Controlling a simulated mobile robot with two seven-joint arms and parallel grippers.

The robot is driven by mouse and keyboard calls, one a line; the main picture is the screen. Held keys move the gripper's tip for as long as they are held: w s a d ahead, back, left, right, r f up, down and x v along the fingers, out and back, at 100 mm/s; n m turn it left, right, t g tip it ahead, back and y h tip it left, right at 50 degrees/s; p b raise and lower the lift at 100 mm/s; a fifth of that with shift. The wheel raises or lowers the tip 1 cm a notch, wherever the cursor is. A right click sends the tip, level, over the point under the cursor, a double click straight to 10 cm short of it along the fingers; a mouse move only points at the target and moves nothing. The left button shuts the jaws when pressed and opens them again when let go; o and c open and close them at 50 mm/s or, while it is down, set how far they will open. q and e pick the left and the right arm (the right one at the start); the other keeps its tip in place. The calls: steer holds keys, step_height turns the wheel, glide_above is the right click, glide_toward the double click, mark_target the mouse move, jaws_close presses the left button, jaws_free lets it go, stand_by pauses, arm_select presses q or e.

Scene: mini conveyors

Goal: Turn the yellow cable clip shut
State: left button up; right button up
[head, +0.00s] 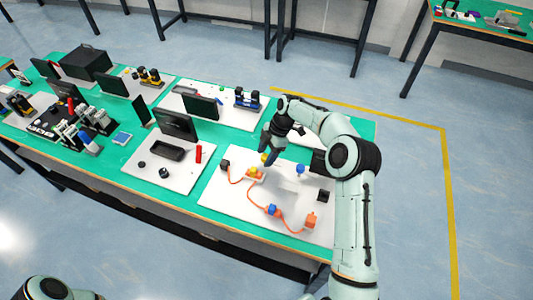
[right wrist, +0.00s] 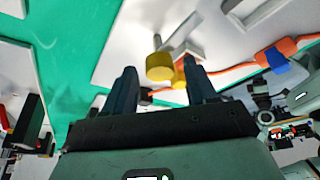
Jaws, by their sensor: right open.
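In the right wrist view the yellow knob (right wrist: 160,66), on a grey pin, shows between and beyond the fingertips. A second yellow part (right wrist: 180,74), on the orange cable, is partly hidden behind it. My right gripper (head: 270,157) is open, pointing down over the clip area; its two fingers (right wrist: 161,82) show apart with nothing clamped. I cannot tell whether the clip is shut. My left gripper is out of view.
A blue clip (head: 272,210) sits on the orange cable (head: 236,180), which ends near an orange block (head: 310,220). A blue knob (head: 300,169) and black block (head: 323,195) stand to the right. A red cylinder (head: 198,154) and black tray (head: 166,151) are on the neighbouring board.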

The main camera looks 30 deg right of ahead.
steer(key=c, duration=1)
steer(key=shift+c, duration=0.2)
